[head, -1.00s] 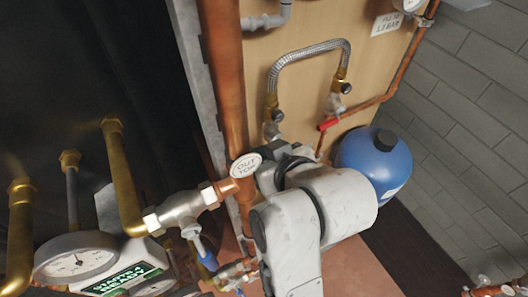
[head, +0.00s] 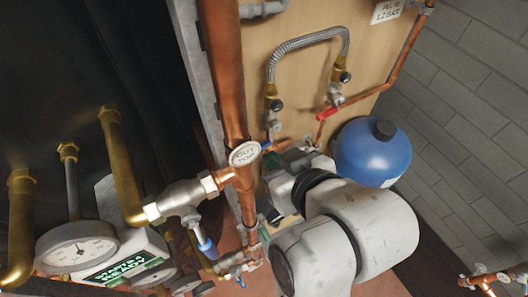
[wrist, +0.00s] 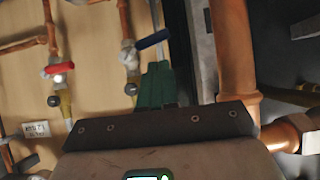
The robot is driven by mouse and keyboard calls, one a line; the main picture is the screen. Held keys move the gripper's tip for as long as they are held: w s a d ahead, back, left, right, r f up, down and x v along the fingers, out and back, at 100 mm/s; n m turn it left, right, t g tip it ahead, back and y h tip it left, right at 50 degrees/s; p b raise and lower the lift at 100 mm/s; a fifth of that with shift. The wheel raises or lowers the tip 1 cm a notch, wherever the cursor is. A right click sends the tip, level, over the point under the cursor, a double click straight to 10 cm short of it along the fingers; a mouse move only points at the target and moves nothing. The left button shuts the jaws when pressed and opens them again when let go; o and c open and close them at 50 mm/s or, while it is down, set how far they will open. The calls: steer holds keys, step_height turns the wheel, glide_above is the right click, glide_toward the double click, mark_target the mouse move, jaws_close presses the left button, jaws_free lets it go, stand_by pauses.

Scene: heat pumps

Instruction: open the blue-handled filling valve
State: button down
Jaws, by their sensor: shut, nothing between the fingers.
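The blue-handled filling valve shows in the wrist view, its blue lever (wrist: 153,39) slanting across its copper and brass pipe. In the head view a small blue part of it (head: 266,145) shows below the left end of the braided hose, just left of my gripper (head: 284,160). In the wrist view my gripper (wrist: 157,68) has its green fingers together and empty. Their tips lie close to the blue lever; I cannot tell whether they touch it.
A red-handled valve (head: 328,112) sits to the right, joined by the braided hose (head: 304,42). A thick copper pipe (head: 222,80), another blue-handled valve (head: 207,247) and a gauge (head: 77,247) are on the left.

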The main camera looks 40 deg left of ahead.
steer(key=shift+v, duration=2.1)
